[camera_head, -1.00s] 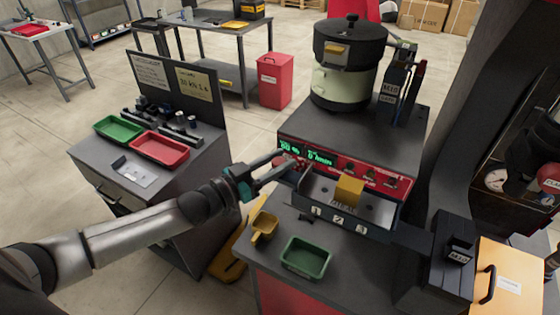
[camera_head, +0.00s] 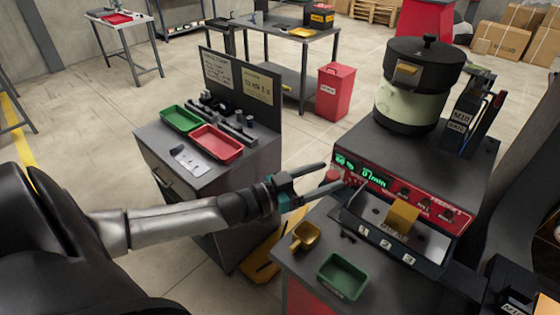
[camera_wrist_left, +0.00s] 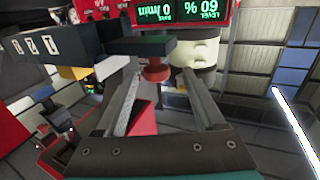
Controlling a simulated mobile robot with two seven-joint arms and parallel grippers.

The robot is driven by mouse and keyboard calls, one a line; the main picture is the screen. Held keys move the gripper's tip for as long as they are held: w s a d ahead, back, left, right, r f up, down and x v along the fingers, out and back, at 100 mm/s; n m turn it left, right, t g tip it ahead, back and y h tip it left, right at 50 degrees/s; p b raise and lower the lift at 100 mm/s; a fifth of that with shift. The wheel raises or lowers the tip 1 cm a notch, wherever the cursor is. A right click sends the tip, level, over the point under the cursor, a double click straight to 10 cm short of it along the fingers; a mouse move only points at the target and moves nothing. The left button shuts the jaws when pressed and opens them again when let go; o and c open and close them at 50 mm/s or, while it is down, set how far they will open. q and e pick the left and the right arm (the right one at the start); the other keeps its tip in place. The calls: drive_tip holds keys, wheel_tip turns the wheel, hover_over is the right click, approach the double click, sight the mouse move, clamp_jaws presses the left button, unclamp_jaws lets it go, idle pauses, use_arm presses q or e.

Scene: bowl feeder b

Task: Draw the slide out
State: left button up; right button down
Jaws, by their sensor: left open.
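The slide (camera_head: 430,247) is a dark, shallow tray with numbers on its front, jutting out below the red control panel (camera_head: 385,185) of the feeder. A yellow block (camera_head: 402,216) sits on it. The numbered front (camera_wrist_left: 50,42) also shows at the upper left of the left wrist view. My left gripper (camera_head: 328,179) is open and empty, left of the slide, near a red knob (camera_head: 333,175). In the left wrist view the knob (camera_wrist_left: 157,72) appears between the fingers (camera_wrist_left: 160,68). I cannot tell whether a finger touches anything. My right gripper is not in view.
A yellow scoop (camera_head: 305,236) and a green tray (camera_head: 343,277) lie on the bench in front of the slide. The feeder bowl (camera_head: 420,85) stands behind. A side cabinet with a green tray (camera_head: 181,119) and a red tray (camera_head: 216,144) is to the left.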

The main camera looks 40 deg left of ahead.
use_arm(q)
drive_tip(key=p+v, duration=0.1)
drive_tip(key=v, duration=1.2)
idle(0.4)
drive_tip(key=s+a+f+n+g+y+b, duration=0.1)
drive_tip(key=s+a+f+g+y+b, duration=0.15)
drive_tip(key=f, duration=1.05)
drive_tip(key=s+a+f+n+g+y+b, duration=0.1)
drive_tip(key=s+a+f+g+y+b, duration=0.2)
drive_tip(key=f, duration=0.9)
drive_tip(key=s+a+f+n+g+y+b, duration=0.1)
drive_tip(key=s+f+y+b, duration=0.25)
drive_tip(key=f, duration=0.95)
drive_tip(key=s+d+f+g+b, duration=0.4)
drive_tip(key=s+d+f, duration=0.4)
drive_tip(key=s+f, duration=0.2)
drive_tip(key=s+d+f+g+h+b, duration=0.1)
drive_tip(key=s+d+f+g+b, duration=0.2)
drive_tip(key=s+d+f, duration=0.5)
wheel_tip(320, 180, down, 6)
drive_tip(key=s+g, duration=0.1)
drive_tip(key=s, duration=0.2)
drive_tip(key=shift+d+g+b, duration=0.3)
drive_tip(key=shift+g+b, duration=0.05)
drive_tip(key=shift+b, duration=0.05)
